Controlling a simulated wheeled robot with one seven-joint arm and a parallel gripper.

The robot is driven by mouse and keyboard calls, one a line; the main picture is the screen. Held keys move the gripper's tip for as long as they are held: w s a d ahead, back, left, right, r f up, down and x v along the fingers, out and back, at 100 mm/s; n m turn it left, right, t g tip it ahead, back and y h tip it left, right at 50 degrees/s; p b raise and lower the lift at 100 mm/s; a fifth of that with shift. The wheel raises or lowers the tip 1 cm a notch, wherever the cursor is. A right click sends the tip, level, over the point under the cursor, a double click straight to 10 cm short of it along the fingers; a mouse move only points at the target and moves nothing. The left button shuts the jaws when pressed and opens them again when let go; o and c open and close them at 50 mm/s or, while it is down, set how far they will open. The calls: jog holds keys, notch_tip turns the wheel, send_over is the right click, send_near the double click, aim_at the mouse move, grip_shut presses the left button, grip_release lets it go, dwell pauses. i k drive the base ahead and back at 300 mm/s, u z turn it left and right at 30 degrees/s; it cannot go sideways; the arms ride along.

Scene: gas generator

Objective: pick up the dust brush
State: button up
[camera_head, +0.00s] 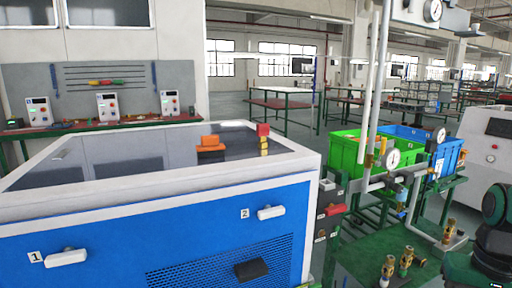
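I cannot surely make out a dust brush in the head view. A small orange object (210,141) lies on the dark glossy top of the blue cabinet (180,232), too small to identify. A small red and yellow piece (263,131) stands at the top's far right corner. A black block-like object (252,270) shows in front of the cabinet's grille; I cannot tell what it is. My gripper is not in view.
Green (345,150) and blue (405,140) crates stand on a green rack at right, behind pipes with gauges (391,158). Brass fittings (405,261) stand on a green surface at lower right. A bench with several meters (108,106) is at back left.

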aim_at(210, 146)
jog(key=z, duration=1.25)
jog(key=k, duration=1.45)
jog(key=u, duration=1.55)
jog(key=i, duration=1.65)
jog(key=z, duration=0.05)
